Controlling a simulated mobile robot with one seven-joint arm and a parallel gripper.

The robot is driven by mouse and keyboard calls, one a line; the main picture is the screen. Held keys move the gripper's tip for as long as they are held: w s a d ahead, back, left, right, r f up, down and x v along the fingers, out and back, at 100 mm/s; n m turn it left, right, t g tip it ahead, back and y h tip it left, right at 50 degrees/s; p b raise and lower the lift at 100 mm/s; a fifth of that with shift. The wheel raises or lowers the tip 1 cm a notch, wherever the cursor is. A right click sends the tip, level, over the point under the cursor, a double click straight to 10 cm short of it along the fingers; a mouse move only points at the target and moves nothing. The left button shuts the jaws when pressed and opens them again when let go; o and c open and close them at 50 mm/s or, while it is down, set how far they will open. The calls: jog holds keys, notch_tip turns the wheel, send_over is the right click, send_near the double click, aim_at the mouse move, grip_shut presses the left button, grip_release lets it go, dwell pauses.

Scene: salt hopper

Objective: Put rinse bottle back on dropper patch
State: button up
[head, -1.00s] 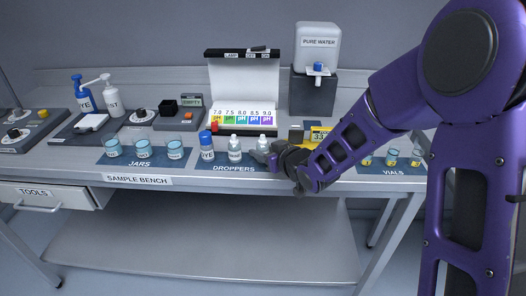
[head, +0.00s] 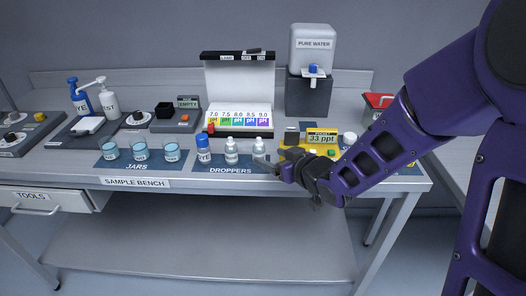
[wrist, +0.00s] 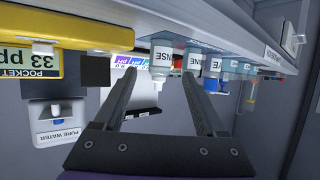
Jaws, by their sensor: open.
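The rinse bottle (head: 258,147) is a small white dropper bottle, upright at the right end of the blue droppers patch (head: 215,167). In the upside-down wrist view, the rinse bottle (wrist: 161,58) shows its label end "NSE" just beyond and between the fingertips. My gripper (head: 262,161) is open and empty, in front of the bottle at the bench's front edge; its two fingers also show in the wrist view (wrist: 158,76). I see a gap around the bottle.
Another white bottle (head: 231,150) and the blue-capped dye bottle (head: 203,150) stand left on the patch. A yellow salinity meter (head: 322,142) lies close on the right, near my arm. Jars (head: 141,151) are further left; a pH box (head: 238,110) stands behind.

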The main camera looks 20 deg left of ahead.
jog(key=v, duration=0.4)
jog(key=shift+s+d+r+p, duration=0.2)
jog(key=shift+s+d+p, duration=0.05)
jog(key=shift+s+p, duration=0.1)
jog(key=shift+w, duration=0.1)
